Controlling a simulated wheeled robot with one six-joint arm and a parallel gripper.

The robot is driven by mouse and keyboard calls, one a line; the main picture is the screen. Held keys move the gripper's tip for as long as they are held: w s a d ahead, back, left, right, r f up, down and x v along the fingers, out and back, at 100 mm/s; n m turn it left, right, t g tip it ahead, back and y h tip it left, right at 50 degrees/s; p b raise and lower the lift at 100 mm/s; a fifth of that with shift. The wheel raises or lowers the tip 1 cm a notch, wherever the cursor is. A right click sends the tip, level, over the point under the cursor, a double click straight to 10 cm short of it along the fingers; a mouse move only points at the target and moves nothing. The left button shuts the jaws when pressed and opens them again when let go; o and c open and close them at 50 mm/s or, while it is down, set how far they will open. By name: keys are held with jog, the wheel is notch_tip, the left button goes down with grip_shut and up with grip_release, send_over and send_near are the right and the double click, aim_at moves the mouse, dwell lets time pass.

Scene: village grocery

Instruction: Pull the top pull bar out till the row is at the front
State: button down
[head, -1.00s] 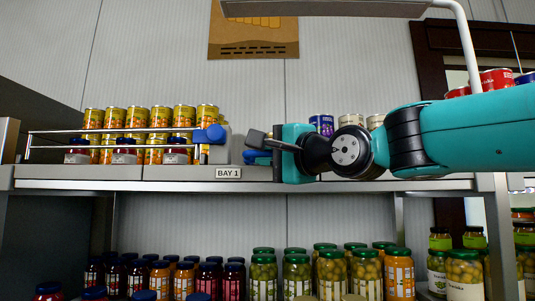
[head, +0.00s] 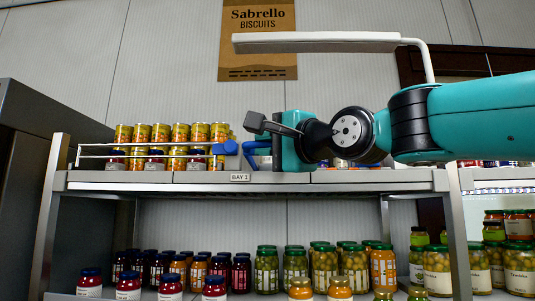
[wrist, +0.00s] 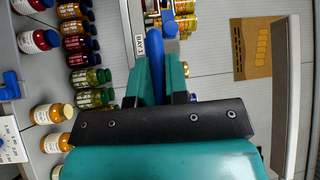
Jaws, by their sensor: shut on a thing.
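The pull bar shows as a blue handle (head: 229,148) at the right end of thin metal rails (head: 140,150) on the top shelf. Behind the rails stands a row of yellow-orange cans (head: 161,133), with dark-lidded jars partly hidden low among them. My gripper (head: 268,152) is at the handle's right side and is shut on its blue bar. In the wrist view the blue bar (wrist: 156,48) runs down between my teal fingers (wrist: 157,88). The exact contact is partly hidden.
The top shelf edge (head: 120,177) carries a BAY 1 label (head: 240,177). Cans behind my arm are mostly hidden. A lower shelf holds jars (head: 265,270) in several colours. A grey cabinet (head: 35,180) stands at the left. A white overhead bar (head: 315,42) hangs above my arm.

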jog(key=shift+s, duration=0.35)
jog(key=c, duration=1.1)
grip_release()
jog(key=shift+b+v, duration=6.25)
jog(key=shift+v, duration=2.45)
jog(key=shift+f, duration=0.1)
